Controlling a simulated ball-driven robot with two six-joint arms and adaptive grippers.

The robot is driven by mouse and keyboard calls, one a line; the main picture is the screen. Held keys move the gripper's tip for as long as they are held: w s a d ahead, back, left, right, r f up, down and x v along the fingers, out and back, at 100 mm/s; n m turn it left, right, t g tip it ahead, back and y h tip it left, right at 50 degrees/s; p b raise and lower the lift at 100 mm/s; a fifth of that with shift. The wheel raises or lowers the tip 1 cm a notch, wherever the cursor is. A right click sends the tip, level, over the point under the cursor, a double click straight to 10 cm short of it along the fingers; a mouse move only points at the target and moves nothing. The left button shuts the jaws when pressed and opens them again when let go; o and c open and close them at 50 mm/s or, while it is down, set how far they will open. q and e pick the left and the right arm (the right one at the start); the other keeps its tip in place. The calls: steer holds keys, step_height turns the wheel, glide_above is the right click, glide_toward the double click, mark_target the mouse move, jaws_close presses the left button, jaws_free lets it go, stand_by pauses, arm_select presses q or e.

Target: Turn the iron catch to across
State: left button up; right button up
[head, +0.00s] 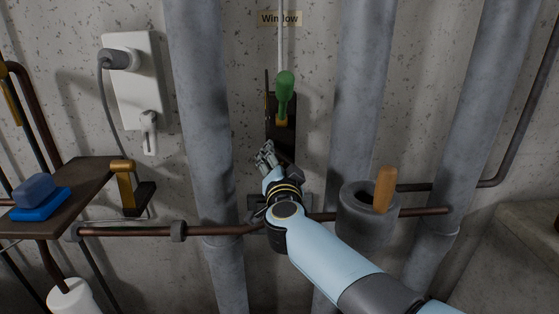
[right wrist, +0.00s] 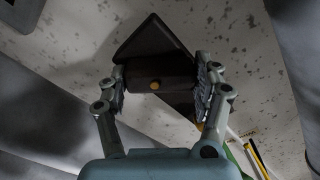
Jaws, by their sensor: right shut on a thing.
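A dark metal fitting (head: 283,140) is mounted on the wall between two grey pipes, under a label reading Window. A green handle (head: 285,84) stands at its upper part. My right gripper (head: 264,153) is at the fitting's lower end. My left gripper is out of view.
Grey pipes (head: 202,120) (head: 362,100) stand close on both sides. A copper pipe (head: 130,231) runs across below. A grey cup with a wooden handle (head: 385,189) is at right. A shelf (head: 82,181) with a blue sponge (head: 35,188) and a socket plate (head: 151,85) are at left.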

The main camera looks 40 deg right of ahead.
steer(key=m, duration=0.4)
steer(key=shift+m+p, duration=0.3)
steer(key=m, duration=0.5)
steer(key=shift+s+d, duration=0.1)
steer(key=shift+s, duration=0.05)
steer(key=shift+m, duration=0.3)
steer(key=o, duration=1.2)
steer(key=v, duration=1.2)
steer(key=shift+f, duration=0.1)
